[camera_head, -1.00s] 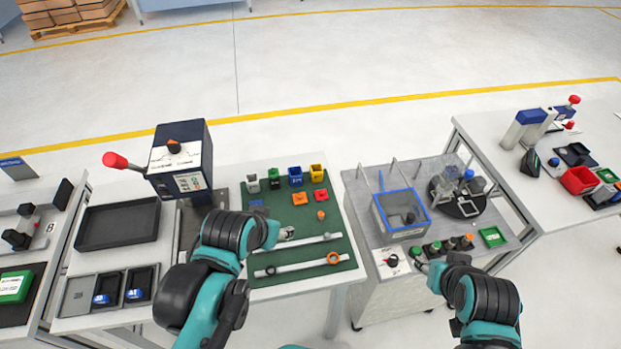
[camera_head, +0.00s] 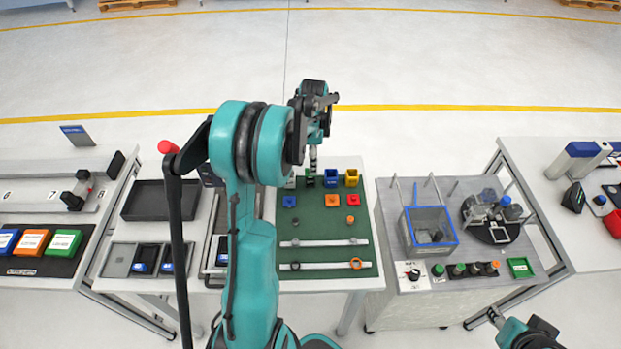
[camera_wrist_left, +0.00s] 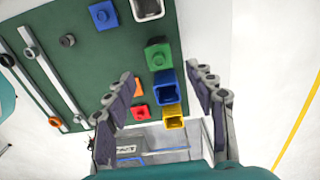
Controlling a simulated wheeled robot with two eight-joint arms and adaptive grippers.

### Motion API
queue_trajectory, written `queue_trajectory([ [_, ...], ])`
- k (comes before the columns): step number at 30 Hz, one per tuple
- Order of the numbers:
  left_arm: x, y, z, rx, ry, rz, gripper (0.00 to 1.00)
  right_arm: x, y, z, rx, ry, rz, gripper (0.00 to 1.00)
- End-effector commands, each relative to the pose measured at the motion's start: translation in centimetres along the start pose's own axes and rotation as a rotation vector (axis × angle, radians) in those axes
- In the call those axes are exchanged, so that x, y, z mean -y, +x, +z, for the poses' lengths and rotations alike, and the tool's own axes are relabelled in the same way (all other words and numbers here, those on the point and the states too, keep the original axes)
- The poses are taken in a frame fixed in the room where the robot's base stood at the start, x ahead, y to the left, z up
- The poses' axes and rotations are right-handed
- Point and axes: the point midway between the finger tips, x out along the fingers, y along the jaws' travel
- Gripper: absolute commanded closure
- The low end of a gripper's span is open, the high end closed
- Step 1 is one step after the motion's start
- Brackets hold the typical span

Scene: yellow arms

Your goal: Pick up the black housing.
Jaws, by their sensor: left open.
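No part is clearly marked as the black housing. A dark part (camera_head: 437,236) lies inside the blue-rimmed grey bin (camera_head: 408,236); its shape is too small to tell. My left gripper (camera_head: 312,168) points down over the far edge of the green mat (camera_head: 325,222), near the green block. In the left wrist view it (camera_wrist_left: 154,92) is open and empty, with the blue open-topped block (camera_wrist_left: 166,82) and yellow block (camera_wrist_left: 174,121) below and between its fingers.
Orange (camera_head: 332,200) and red (camera_head: 354,200) blocks sit on the mat, with two pale rails (camera_head: 325,243) in front. A black tray (camera_head: 158,200) is to the left. Pegs (camera_head: 418,190) stand behind the bin, and a round black fixture (camera_head: 490,220) is beside it.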

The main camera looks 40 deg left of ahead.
Motion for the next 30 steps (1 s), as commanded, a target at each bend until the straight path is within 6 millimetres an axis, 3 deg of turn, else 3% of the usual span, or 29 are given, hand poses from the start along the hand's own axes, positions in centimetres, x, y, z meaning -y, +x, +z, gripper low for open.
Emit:
queue_trajectory([
  [18,0.1,7.6,0.8,0.001,0.006,0.003,0.45,0.0,2.1,1.5,0.0,0.0,0.0,0.6],
  [25,0.1,7.8,0.8,0.001,0.006,0.003,0.45,0.0,2.0,1.4,0.0,0.0,0.0,0.6],
  [26,0.1,7.7,0.8,0.001,0.005,0.003,0.5,0.0,2.0,1.4,0.0,0.0,0.0,0.6],
  [30,0.1,7.7,0.8,0.001,0.005,0.003,0.87,0.0,2.0,1.4,0.0,0.0,0.0,0.6],
])
